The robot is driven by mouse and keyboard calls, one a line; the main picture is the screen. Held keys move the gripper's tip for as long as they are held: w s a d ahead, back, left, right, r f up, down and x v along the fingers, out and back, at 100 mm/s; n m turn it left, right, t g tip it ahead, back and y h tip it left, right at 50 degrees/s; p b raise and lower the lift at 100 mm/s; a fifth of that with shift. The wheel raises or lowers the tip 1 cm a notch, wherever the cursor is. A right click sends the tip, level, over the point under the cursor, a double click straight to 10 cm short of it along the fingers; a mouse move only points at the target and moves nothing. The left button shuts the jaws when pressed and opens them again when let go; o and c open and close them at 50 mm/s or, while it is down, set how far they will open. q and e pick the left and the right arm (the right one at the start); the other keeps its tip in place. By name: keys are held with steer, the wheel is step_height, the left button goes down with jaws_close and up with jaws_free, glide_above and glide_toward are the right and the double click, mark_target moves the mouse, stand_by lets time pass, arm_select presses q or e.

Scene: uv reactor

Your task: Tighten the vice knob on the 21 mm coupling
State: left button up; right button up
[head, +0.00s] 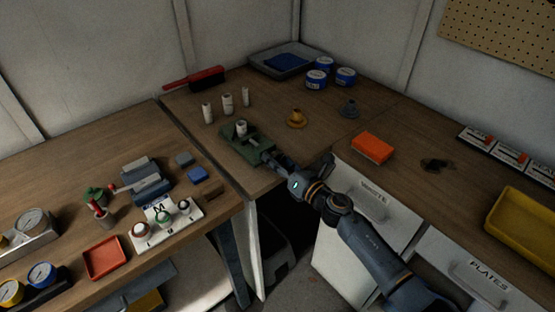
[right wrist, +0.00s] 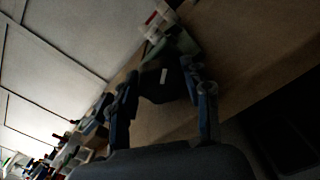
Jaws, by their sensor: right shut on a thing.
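The green vice (head: 246,144) stands on the wooden bench near its front edge, with a pale cylindrical coupling (head: 241,128) upright in its jaws. I cannot read the coupling's size. My right gripper (head: 279,161) reaches the vice's front end from the lower right. In the right wrist view, the dark vice knob (right wrist: 160,88), with a white mark on it, sits between the two fingers of my right gripper (right wrist: 165,92), which is shut on it. The green vice body (right wrist: 180,43) shows beyond the knob. My left gripper is not in view.
Pale cylinders (head: 227,104) stand behind the vice. A brass funnel-shaped part (head: 297,119) and a grey one (head: 348,109) stand to its right, with an orange box (head: 372,147) farther right. The left bench holds gauges, a red tray (head: 104,258) and blocks.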

stand_by(0.3)
steer(key=o, duration=1.2)
steer(key=shift+c, duration=0.2)
